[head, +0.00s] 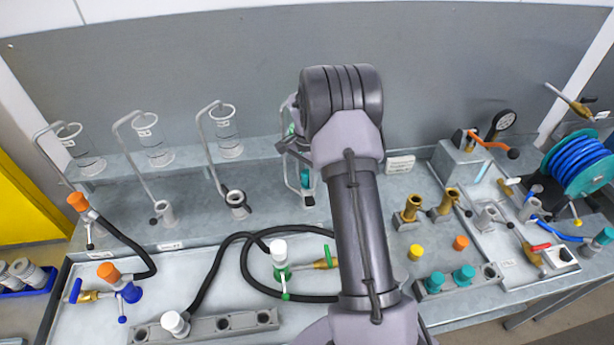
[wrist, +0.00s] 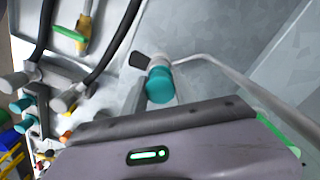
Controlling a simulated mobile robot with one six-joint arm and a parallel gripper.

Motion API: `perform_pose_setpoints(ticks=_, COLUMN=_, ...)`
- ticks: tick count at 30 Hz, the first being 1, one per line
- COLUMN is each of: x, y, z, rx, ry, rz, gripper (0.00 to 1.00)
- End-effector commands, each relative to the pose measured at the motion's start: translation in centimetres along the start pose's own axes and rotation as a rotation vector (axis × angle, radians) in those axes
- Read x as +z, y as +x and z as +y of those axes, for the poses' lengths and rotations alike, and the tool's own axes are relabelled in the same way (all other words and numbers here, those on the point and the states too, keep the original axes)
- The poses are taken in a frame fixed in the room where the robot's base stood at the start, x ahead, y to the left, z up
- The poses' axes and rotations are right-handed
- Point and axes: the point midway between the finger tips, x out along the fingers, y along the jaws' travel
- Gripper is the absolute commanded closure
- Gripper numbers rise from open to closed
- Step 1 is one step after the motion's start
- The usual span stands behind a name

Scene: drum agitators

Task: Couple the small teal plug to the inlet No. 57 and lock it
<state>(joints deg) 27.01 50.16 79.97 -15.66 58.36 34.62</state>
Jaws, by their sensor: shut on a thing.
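A small teal plug (wrist: 160,86) is between the fingers of my gripper (wrist: 154,98) in the wrist view, and the gripper is shut on it. A grey inlet (wrist: 160,62) with a dark lever (wrist: 140,61) shows just beyond the plug. The plug is in line with the inlet or very close to it; I cannot tell whether it is seated. In the head view the teal plug (head: 305,178) shows left of my arm, which hides most of the gripper. I cannot read the number 57 on the inlet.
Similar inlets with levers (head: 237,203) and bent pipes with glass cylinders (head: 226,130) stand to the left. Two other teal plugs (head: 464,275) sit in a grey rack at the right front. Black hoses (head: 205,285) lie across the front tray.

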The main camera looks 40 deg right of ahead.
Motion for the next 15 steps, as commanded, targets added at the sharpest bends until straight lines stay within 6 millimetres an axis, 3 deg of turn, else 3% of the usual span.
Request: perform_pose_setpoints(ticks=15, x=-0.01, y=0.55, z=0.0, rx=0.0, ry=0.0, rz=0.0, gripper=1.0)
